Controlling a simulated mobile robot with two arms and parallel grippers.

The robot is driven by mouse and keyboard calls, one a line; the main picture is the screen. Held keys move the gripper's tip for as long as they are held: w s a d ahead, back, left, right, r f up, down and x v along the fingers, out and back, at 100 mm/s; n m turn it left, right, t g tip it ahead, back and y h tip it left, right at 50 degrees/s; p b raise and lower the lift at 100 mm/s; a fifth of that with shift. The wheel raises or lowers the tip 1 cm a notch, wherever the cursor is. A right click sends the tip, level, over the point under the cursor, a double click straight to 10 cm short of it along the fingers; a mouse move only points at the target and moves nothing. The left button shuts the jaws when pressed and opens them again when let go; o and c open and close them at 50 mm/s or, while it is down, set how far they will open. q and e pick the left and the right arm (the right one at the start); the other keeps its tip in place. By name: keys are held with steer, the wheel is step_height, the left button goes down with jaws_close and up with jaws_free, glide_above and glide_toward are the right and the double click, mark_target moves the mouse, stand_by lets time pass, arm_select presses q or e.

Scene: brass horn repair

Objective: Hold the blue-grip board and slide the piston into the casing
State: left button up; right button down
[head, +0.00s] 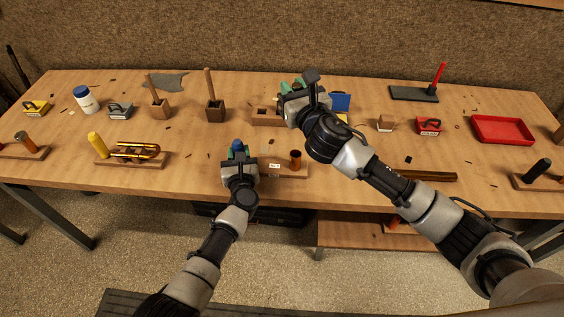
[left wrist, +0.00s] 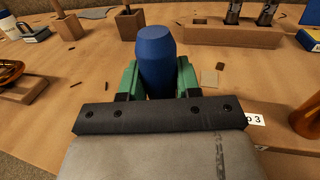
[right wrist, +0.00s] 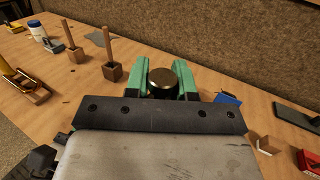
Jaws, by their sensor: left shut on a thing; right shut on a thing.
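My left gripper (head: 238,150) is shut on the blue grip (left wrist: 156,55) of a wooden board (head: 287,171) near the table's front edge; its green fingers sit on either side of the grip. An orange-brown copper casing (head: 295,158) stands upright on that board, right of the grip; it shows partly in the left wrist view (left wrist: 306,117).
Dark cylinders (left wrist: 232,12) stand in the rack. Left are wooden blocks with upright handles (head: 215,112) and a board with brass tubing (head: 135,151).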

step_height(320, 180, down, 6)
steer(key=shift+s+d+r+n+g+y, duration=0.1)
steer(key=shift+n+g+y, duration=0.2)
steer(key=shift+y, duration=0.25)
steer(key=shift+s+d+f+n+g+y, duration=0.1)
steer(key=shift+n+g+y, duration=0.2)
steer(key=shift+y, duration=0.25)
steer(key=shift+f, duration=2.4)
steer(key=shift+f, duration=0.55)
steer(key=c, duration=0.9)
jaws_free()
steer(key=shift+c, duration=0.2)
steer(key=shift+r, duration=0.1)
